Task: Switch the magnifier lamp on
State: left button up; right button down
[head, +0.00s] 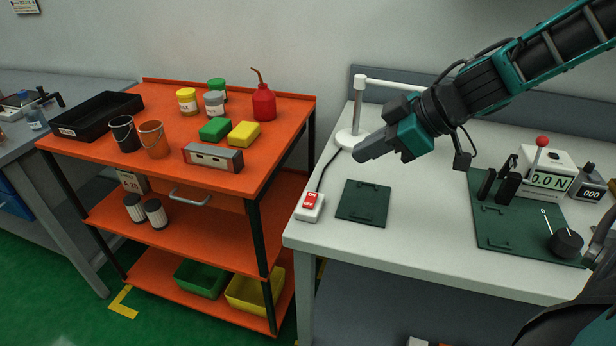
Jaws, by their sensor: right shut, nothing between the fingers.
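A white switch box (309,208) with a red rocker sits at the left front corner of the white worktop. The rocker carries small lettering, with ON legible on it. A dark cord runs from the box back to the white round base of the magnifier lamp (358,100). The lamp's post is upright and its white arm reaches right, behind my right arm; I cannot see the lamp head. My right gripper (361,155) is shut and empty. It appears above the worktop in front of the lamp base, apart from the switch box. My left gripper is not in view.
A dark green mat (363,203) lies right of the switch box. An orange cart (88,144) with tins, buckets and sponges stands left of the worktop (422,241).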

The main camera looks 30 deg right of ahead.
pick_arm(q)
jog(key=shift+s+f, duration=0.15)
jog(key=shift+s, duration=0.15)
pick_arm(e)
jog(key=shift+r, duration=0.1)
jog(key=b, duration=0.4)
send_near(312, 192)
jog(key=w+a, duration=0.2)
jog(key=f, duration=0.1)
jog(key=w+f+b, duration=0.1)
jog(key=shift+w+a+f, duration=0.15)
jog(key=shift+a+f, duration=0.05)
jog(key=shift+f, duration=0.2)
jog(key=shift+d+f, duration=0.1)
jog(key=shift+f, duration=0.45)
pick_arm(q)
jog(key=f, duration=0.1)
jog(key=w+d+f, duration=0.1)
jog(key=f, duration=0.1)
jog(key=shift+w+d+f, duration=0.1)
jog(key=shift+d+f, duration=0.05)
